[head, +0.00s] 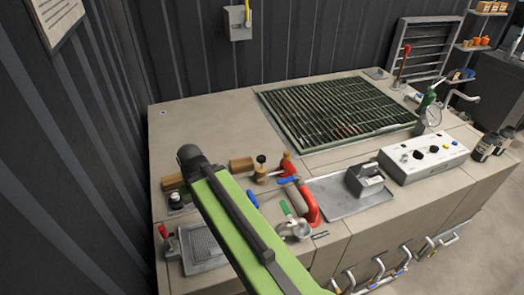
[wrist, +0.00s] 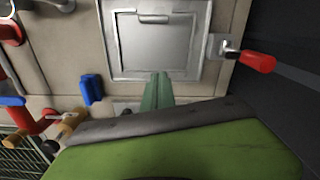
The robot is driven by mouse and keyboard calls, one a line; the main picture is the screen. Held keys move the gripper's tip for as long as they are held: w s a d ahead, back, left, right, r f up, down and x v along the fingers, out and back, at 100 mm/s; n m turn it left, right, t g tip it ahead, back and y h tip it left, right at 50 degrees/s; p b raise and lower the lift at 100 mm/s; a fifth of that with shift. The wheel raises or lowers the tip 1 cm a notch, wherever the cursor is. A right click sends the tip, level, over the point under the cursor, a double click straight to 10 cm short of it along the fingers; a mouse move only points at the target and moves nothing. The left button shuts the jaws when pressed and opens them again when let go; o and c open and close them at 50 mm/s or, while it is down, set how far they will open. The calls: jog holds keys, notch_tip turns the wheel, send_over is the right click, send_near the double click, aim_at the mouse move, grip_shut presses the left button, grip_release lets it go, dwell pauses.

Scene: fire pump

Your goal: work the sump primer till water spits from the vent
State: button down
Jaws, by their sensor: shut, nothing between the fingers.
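My gripper (wrist: 157,77) shows in the wrist view as two green fingers pressed together with nothing between them, over the bench beside a grey plate with a handle (wrist: 150,60). In the head view my green arm hides it. A red-handled lever (wrist: 258,62) sits at the plate's side, apart from my fingers; it also shows at the bench's left front (head: 164,232). Another red-handled lever (head: 403,60) stands at the back right. A green fitting with a gauge (head: 432,115) is at the right. I cannot tell which is the primer or the vent. No spitting water is visible.
A slatted grate (head: 340,110) fills the back of the bench. A white control box (head: 424,155) stands right. Dark walls close the left and back.

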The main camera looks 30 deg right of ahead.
notch_tip(320, 180, up, 14)
jog(key=m+t+p, duration=0.3)
jog(key=t+p, duration=0.1)
jog(key=p, duration=0.9)
send_over(261, 157)
jog(key=s, duration=0.4)
jog(key=shift+s+a+f+h, duration=0.1)
jog(key=shift+s+a+h, duration=0.1)
jog(key=shift+a+h, duration=0.2)
jog(key=b+x, duration=0.4)
jog(key=s+b+x, duration=0.1)
jog(key=b+x, duration=0.9)
jog(key=shift+s+a+f, duration=0.2)
jog(key=shift+s+f, duration=0.1)
jog(key=shift+r, duration=0.1)
